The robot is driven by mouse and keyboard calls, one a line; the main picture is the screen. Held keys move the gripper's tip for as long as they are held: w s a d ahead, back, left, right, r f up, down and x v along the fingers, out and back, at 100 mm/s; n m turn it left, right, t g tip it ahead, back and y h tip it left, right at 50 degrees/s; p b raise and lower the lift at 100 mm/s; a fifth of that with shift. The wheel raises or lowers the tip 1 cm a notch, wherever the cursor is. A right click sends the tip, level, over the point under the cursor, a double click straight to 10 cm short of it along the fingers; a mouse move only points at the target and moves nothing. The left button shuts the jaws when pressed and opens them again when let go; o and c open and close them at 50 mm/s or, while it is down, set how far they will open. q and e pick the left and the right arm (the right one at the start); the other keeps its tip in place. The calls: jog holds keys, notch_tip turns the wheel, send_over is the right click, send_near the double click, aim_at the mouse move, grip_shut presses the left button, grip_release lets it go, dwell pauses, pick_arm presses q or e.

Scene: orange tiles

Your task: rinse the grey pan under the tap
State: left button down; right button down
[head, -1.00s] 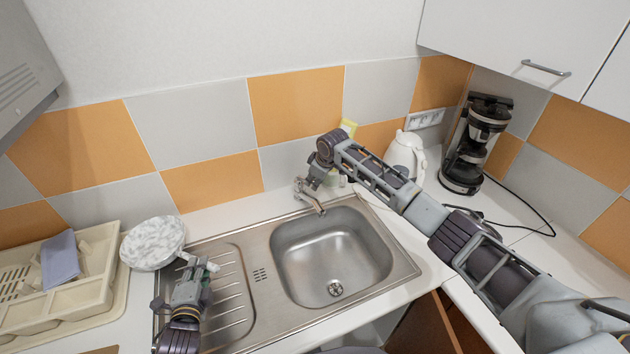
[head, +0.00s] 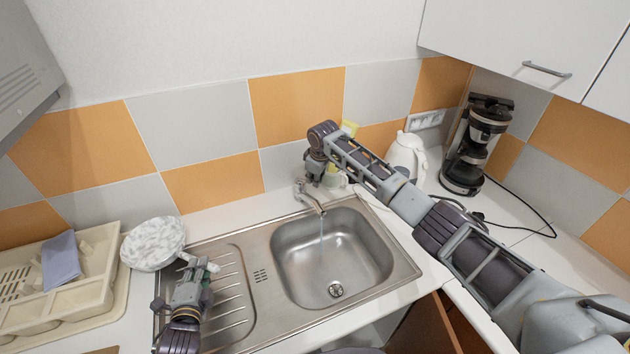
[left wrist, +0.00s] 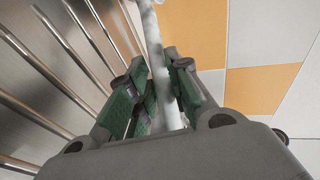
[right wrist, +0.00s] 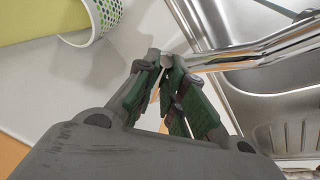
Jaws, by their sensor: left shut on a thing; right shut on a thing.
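The grey pan (head: 152,243), mottled grey and white, is at the left end of the drainboard, beside the dish rack. My left gripper (head: 196,268) is shut on its handle, which shows between the green-padded fingers (left wrist: 155,88) in the left wrist view (left wrist: 157,45). The chrome tap (head: 310,198) stands behind the sink basin (head: 335,262), and a thin stream of water (head: 322,228) runs from its spout into the basin. My right gripper (head: 314,176) is shut on the tap's lever, largely hidden by the fingers; the spout (right wrist: 245,57) shows beside them in the right wrist view.
A beige dish rack (head: 75,300) with a blue-grey cloth (head: 61,258) stands at the left. A white kettle (head: 405,155) and a coffee maker (head: 478,145) stand at the back right behind my right arm. The basin is empty except for running water.

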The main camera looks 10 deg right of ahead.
pick_arm(q)
jog(key=shift+w, duration=0.1)
pick_arm(e)
jog(key=shift+w+a+r, duration=0.1)
jog(key=shift+r, duration=0.05)
jog(key=c, duration=1.5)
grip_release()
jog(key=shift+r, duration=0.15)
jog(key=v, duration=1.1)
jog(key=shift+r, duration=0.4)
pick_arm(q)
jog(key=shift+r, duration=0.15)
pick_arm(e)
jog(key=shift+a, duration=0.1)
